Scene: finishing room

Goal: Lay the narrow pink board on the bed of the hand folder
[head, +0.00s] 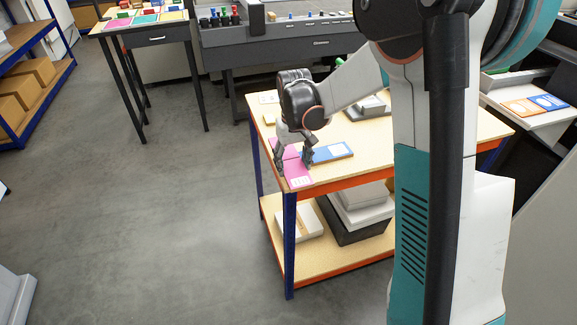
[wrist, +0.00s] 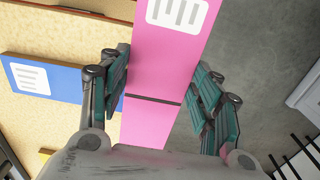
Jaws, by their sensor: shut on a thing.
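The narrow pink board (head: 298,178) is at the front left corner of the wooden-topped workbench (head: 420,145). It has a white label near one end and a dark line across it. In the wrist view the pink board (wrist: 170,60) runs between the fingers, with grey floor to its right. My gripper (head: 293,164) is shut on it, a finger at each long side in the wrist view (wrist: 160,85). I cannot tell whether the board still touches the bench. I cannot pick out the hand folder for certain.
A blue board (head: 330,153) lies on the bench just right of the pink one. A grey device (head: 372,105) stands farther back. A long grey machine (head: 290,38) and a side table (head: 157,24) stand behind. Shelves with cartons (head: 28,88) are far left. The floor (head: 160,200) left of the bench is clear.

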